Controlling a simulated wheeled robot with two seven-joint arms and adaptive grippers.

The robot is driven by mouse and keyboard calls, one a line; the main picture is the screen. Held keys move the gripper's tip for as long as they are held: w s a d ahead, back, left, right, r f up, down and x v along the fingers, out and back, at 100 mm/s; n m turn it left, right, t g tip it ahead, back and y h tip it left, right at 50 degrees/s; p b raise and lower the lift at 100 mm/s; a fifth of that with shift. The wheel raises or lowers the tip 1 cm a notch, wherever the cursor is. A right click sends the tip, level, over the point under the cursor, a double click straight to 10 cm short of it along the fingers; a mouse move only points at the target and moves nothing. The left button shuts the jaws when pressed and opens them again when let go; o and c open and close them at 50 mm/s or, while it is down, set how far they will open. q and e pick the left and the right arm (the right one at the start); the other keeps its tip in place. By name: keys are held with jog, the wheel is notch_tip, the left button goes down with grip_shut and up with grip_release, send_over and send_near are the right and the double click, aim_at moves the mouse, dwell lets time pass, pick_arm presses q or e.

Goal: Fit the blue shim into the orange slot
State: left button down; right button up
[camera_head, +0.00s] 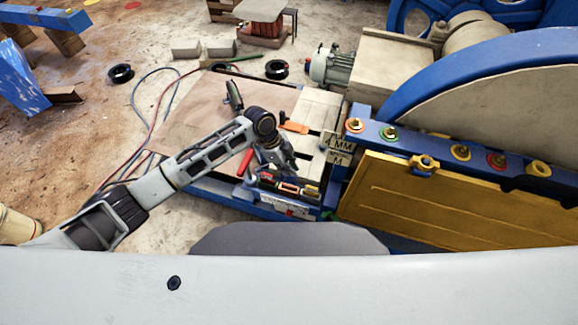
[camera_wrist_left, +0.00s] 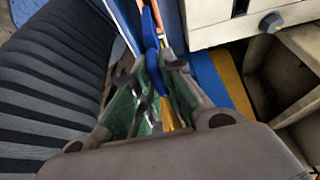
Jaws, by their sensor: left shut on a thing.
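The blue shim (camera_wrist_left: 151,35) is a long, narrow blue piece between the fingers of my left gripper (camera_wrist_left: 160,72) in the left wrist view. My left gripper (camera_head: 280,170) is shut on it. In the head view the gripper is low over the front of the bench, and I cannot make out the shim there. An orange-edged slot (camera_head: 289,187) shows in the row of coloured slots just below the gripper. Salmon-orange shows beside the shim's far end in the left wrist view; I cannot tell whether shim and slot touch. My right gripper is not in view.
The bench (camera_head: 195,90) carries an orange-handled tool (camera_head: 294,127), a red item (camera_head: 245,163) and "MM" label plates (camera_head: 340,143). The yellow panel (camera_head: 450,200) and blue crusher frame stand close on the right. Cables (camera_head: 150,100) lie on the floor to the left.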

aim_at(290, 183)
pick_arm(q)
jog(key=shift+f, duration=0.3)
dwell(0.6)
jog(key=shift+f+b, duration=0.6)
jog(key=shift+f, duration=0.35)
jog(key=shift+f+b, duration=0.3)
jog(key=shift+f, duration=0.3)
jog(key=shift+f, duration=0.3)
jog(key=shift+f+b, duration=0.3)
jog(key=shift+f, duration=0.05)
dwell(0.7)
jog(key=shift+f+b, duration=0.35)
jog(key=shift+f, duration=0.25)
jog(key=shift+f, duration=0.35)
jog(key=shift+f+b, duration=0.95)
jog(key=shift+f, duration=0.4)
dwell(0.3)
